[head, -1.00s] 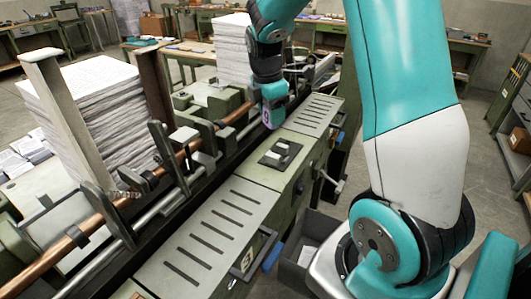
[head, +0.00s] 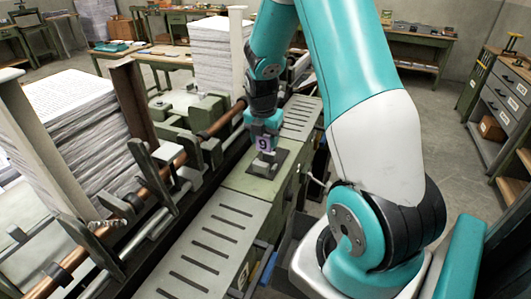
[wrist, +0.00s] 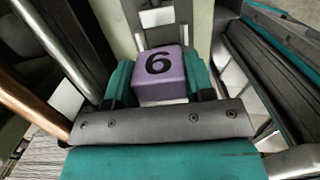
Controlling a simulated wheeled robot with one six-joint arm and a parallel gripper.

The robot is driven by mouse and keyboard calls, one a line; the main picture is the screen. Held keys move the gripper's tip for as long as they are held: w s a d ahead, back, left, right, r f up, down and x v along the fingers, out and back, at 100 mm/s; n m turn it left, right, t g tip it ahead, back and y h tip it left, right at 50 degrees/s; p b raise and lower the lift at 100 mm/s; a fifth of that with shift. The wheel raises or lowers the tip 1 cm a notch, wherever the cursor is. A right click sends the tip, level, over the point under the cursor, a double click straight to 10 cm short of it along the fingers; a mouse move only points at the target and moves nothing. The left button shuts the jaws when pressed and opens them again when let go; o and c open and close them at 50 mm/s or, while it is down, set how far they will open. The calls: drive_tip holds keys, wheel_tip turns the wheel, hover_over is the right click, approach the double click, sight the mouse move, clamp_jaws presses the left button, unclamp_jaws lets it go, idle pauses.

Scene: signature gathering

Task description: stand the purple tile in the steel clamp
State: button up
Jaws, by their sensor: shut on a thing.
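My gripper (head: 264,128) is shut on the purple tile (head: 263,143), which shows a dark character on its face. In the wrist view the tile (wrist: 160,66) sits upright between the teal fingers. The steel clamp (head: 266,163), pale blocks on a dark plate, is on the green machine top. In the head view the tile's lower edge is right at the clamp's blocks. I cannot tell whether it is between them or just above. A pale block (wrist: 156,17) shows beyond the tile in the wrist view.
Slotted metal plates (head: 205,240) flank the clamp in front and behind. A copper rod (head: 135,203) and upright brackets run along the left. A tall paper stack (head: 75,120) stands at far left, another (head: 222,55) behind.

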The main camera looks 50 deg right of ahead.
sight(265, 155)
drive_tip(key=shift+f+p, duration=0.4)
drive_tip(key=shift+f, duration=2.65)
drive_tip(key=shift+f, duration=0.15)
drive_tip(key=o, duration=0.9)
